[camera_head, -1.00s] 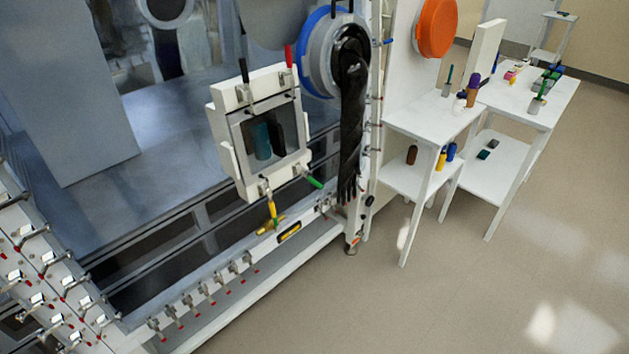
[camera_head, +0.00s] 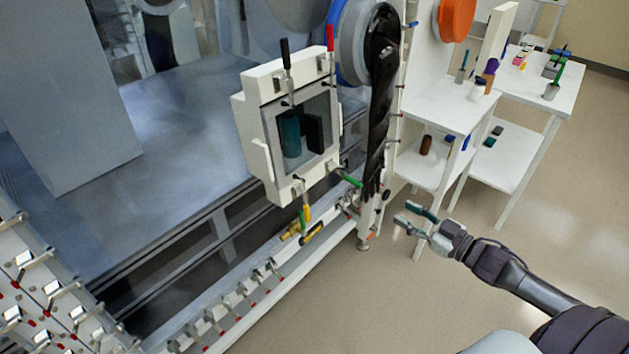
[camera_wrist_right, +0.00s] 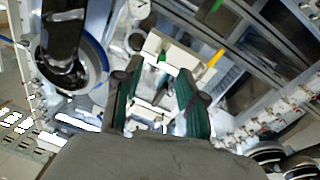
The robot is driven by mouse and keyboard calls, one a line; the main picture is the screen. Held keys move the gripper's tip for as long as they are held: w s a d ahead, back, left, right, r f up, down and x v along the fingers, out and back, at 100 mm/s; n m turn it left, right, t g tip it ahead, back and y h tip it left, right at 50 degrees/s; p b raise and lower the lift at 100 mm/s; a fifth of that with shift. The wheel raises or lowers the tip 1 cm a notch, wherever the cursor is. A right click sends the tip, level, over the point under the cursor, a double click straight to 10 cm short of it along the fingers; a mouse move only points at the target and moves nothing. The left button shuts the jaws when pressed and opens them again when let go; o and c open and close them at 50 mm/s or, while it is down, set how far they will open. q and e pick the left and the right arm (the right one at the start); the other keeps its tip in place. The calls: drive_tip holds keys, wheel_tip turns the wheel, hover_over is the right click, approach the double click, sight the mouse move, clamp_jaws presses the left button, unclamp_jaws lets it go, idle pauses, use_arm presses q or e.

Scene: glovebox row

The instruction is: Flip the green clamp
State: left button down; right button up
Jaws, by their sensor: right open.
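The green clamp (camera_head: 347,178) is at the lower right corner of a white windowed door box (camera_head: 258,130) on the glovebox. Its green handle sticks out from the box, sloping down to the right. My right gripper (camera_head: 408,214) is open and empty, to the right of and below the green handle, with a visible gap between them. In the right wrist view, the two green-padded fingers (camera_wrist_right: 155,95) are spread, with nothing between them. A green handle (camera_wrist_right: 162,57) and a yellow handle (camera_wrist_right: 215,57) show beyond the fingers; I cannot tell which clamp that green one belongs to. My left gripper is out of view.
A black handle (camera_head: 285,52) and a red handle (camera_head: 330,38) stand up at the box top. A yellow handle (camera_head: 307,212) hangs at its bottom. A black glove (camera_head: 380,100) hangs beside the box. White tables (camera_head: 440,105) stand right; the floor in front is clear.

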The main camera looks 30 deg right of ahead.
sight(357, 182)
drive_tip(key=shift+n+y, duration=0.3)
drive_tip(key=shift+y, duration=0.2)
drive_tip(key=x, duration=0.5)
drive_tip(key=r+x, duration=0.1)
drive_tip(key=x, duration=0.4)
drive_tip(key=a+p+x, duration=0.1)
drive_tip(key=x, duration=0.3)
drive_tip(key=shift+w+a+r, duration=0.15)
drive_tip(key=shift+r, duration=0.25)
clamp_jaws()
